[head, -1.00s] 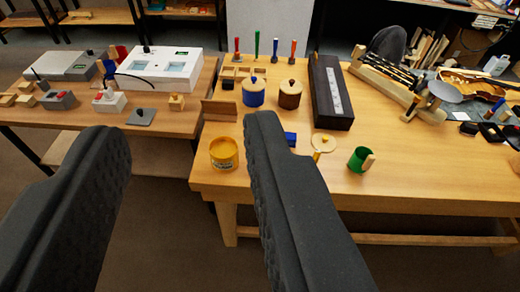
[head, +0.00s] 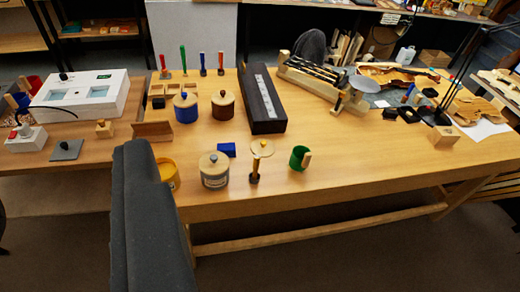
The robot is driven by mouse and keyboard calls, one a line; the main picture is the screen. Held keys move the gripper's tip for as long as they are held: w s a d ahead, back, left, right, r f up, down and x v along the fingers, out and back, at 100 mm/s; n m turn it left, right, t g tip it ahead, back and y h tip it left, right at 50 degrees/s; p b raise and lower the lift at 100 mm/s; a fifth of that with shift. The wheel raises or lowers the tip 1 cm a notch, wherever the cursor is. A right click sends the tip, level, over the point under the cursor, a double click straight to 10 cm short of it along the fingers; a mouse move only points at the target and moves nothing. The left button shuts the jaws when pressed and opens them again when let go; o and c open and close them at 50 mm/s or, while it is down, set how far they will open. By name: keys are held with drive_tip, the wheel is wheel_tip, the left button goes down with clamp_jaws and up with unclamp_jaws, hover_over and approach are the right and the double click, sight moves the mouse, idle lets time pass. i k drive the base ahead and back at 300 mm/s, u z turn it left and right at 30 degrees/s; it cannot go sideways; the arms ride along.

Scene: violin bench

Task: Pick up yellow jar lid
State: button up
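A round pale wooden lid (head: 263,147) with a small knob lies on the bench, right of centre. I take it for the yellow jar lid. An upright tool with an orange handle and dark base (head: 254,172) stands just in front and overlaps it. The yellow jar (head: 170,173) stands near the bench's left front corner, partly hidden by my gripper. My gripper (head: 150,215) shows as one dark grey finger shape at the left, apart from the lid and nearer the camera. A second finger cannot be made out, and nothing held is visible.
A pale jar with a knobbed lid (head: 214,172) stands left of the lid. A blue block (head: 227,150) and a green cup (head: 300,158) are close by. Blue (head: 186,108) and brown (head: 223,105) jars and a long black case (head: 262,105) stand behind. The bench's right front is clear.

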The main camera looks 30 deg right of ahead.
sight(264, 147)
drive_tip(key=z, duration=0.25)
drive_tip(key=i, duration=1.55)
drive_tip(key=u, duration=0.25)
